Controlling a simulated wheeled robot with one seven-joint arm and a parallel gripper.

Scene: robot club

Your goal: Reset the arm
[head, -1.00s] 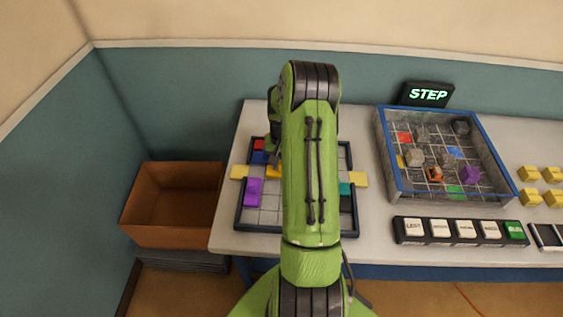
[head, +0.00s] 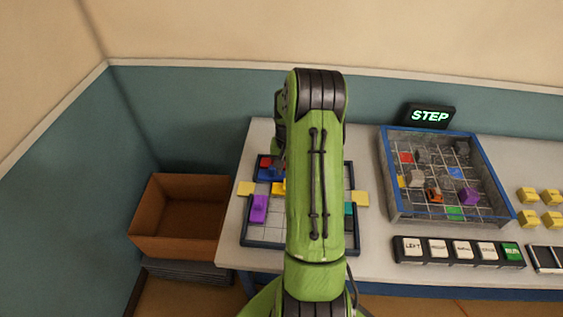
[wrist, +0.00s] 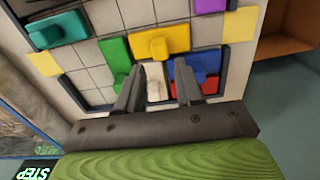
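My arm (head: 318,190) stands in front of the puzzle board in the head view and hides much of it. My gripper (wrist: 160,78) shows in the wrist view with its two fingers apart, above the board. A cream piece (wrist: 154,88) shows between the fingers, with no clear contact. In the head view my gripper is hidden behind the arm.
The gridded puzzle board (head: 272,244) holds coloured pieces, including a purple one (head: 258,208). Right of it are a walled blue-rimmed grid box (head: 389,180), a row of labelled buttons (head: 460,251) and a STEP sign (head: 430,116). An empty brown bin (head: 175,247) stands left of the table.

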